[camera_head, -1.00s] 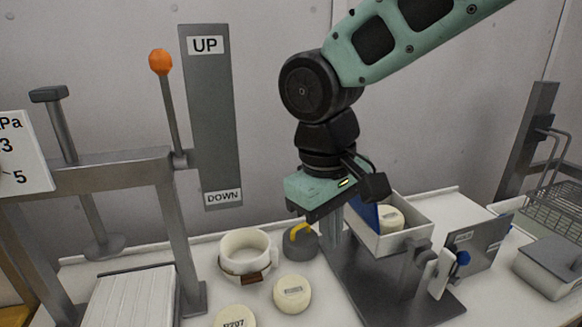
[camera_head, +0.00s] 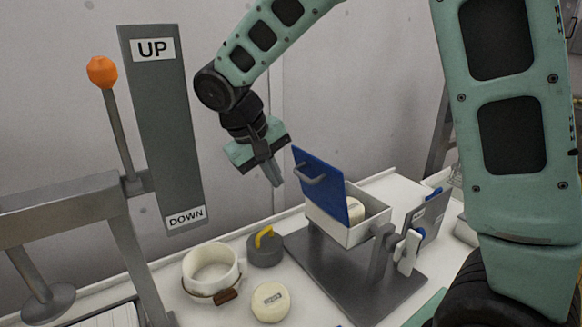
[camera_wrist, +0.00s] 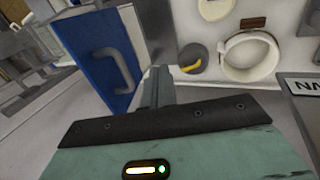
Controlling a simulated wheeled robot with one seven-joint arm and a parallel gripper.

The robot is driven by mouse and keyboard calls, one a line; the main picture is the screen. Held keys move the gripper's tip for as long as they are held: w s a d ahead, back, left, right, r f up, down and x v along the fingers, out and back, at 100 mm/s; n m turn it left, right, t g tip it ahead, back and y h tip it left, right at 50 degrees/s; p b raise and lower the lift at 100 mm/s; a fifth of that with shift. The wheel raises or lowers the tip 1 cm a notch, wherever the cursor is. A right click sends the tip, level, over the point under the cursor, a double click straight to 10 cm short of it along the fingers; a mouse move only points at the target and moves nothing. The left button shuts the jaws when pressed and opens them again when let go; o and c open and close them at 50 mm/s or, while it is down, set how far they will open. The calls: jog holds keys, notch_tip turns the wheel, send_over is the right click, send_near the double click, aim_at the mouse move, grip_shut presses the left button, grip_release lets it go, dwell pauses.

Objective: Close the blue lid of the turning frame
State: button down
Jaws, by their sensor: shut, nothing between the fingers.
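The turning frame (camera_head: 348,284) stands on the counter with a white open-topped box (camera_head: 377,222) in it. Its blue lid (camera_head: 321,184) stands up and open along the box's left side, with a grey handle on its outer face. A pale round piece (camera_head: 354,207) lies in the box, partly hidden by the lid. My gripper (camera_head: 276,181) is shut and empty, left of the lid and apart from it, pointing down. In the wrist view the lid (camera_wrist: 97,62) and its handle (camera_wrist: 122,70) are left of the closed fingers (camera_wrist: 157,86).
A white ring-shaped pot (camera_head: 210,270), a pale round piece (camera_head: 270,301) and a grey weight with a yellow handle (camera_head: 265,248) stand left of the frame. A lever with an orange knob (camera_head: 102,71) and an UP/DOWN plate (camera_head: 165,130) rise at left. The wall is close behind.

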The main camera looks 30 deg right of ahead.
jog(key=shift+d+f+p, duration=0.15)
jog(key=shift+d+p, duration=0.3)
jog(key=shift+d, duration=0.65)
jog(key=shift+d+f+p, duration=0.1)
jog(key=shift+d+p, duration=0.35)
jog(key=shift+d, duration=0.65)
